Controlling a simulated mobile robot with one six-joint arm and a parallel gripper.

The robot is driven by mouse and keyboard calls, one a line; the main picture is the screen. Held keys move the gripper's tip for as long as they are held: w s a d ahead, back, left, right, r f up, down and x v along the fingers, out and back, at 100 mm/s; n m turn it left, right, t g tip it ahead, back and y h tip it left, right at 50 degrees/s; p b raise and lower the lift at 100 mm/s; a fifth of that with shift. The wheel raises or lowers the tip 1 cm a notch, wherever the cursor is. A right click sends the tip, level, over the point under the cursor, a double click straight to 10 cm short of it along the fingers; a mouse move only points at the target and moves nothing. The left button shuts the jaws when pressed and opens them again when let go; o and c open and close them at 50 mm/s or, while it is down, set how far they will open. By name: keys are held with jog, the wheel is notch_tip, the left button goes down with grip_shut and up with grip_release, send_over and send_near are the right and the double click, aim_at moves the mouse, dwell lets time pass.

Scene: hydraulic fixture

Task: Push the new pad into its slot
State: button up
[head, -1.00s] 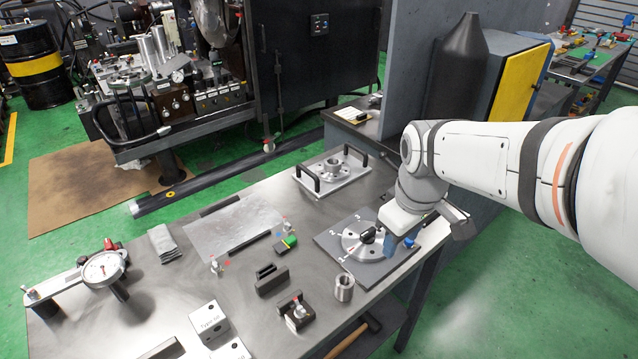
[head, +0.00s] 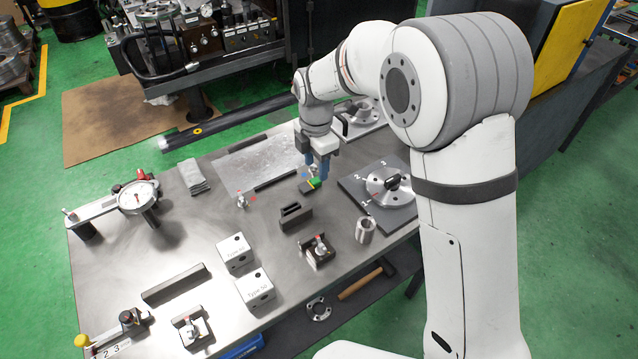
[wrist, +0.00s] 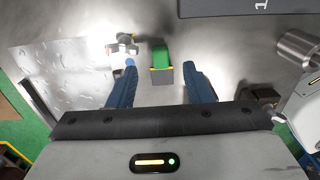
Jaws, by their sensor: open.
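A small dark block with a bright green top (head: 313,184), which looks like the pad, lies on the metal table near the bare plate's right corner. It also shows in the wrist view (wrist: 161,57), between and just beyond my fingers. My gripper (head: 316,172) is open, pointing down right over this block. In the wrist view its two blue fingers (wrist: 159,66) stand apart with nothing clamped between them. A dark block with a long slot (head: 296,216) stands just in front. I cannot tell which slot belongs to the pad.
A round flange on a dark plate (head: 388,186) and a steel sleeve (head: 366,230) are to the right. A small clamp (head: 318,250) and white Type boxes (head: 236,252) stand in front. A dial gauge (head: 138,197) is left.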

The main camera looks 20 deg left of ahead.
aim_at(316, 179)
notch_tip(316, 179, down, 4)
jog(key=shift+f, duration=0.1)
jog(key=shift+c, duration=0.4)
grip_shut()
